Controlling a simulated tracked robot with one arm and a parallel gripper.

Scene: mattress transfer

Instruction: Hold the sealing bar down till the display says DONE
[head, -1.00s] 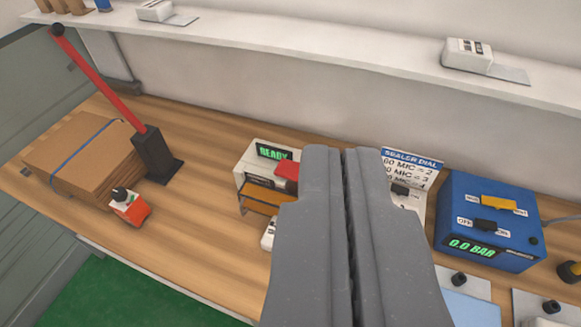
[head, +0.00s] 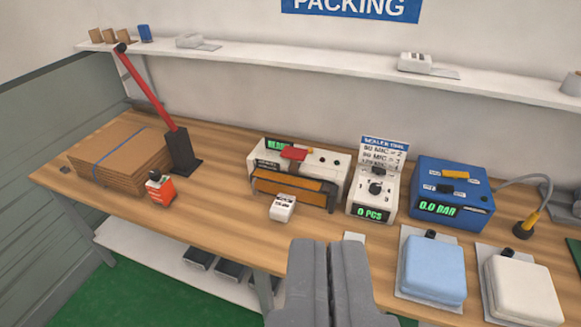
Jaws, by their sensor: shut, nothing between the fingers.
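The sealer (head: 325,160) is a cream box on the wooden bench, just right of the middle. Its green display (head: 276,144) is partly hidden by the red handle (head: 294,153); the letters that show look like READY. An orange-brown bar (head: 285,185) runs along its front, below the red handle. I cannot tell from here whether the bar is raised or pressed down. My gripper (head: 328,243) is shut and empty, in front of and below the sealer, apart from it.
A small white device (head: 282,207) sits before the sealer. Right of it stand a dial box (head: 372,200) reading 0 PCS and a blue box (head: 455,190) reading 0.0 BAR. Left are a red lever (head: 150,90), cardboard (head: 120,158) and an orange-red dispenser (head: 160,190).

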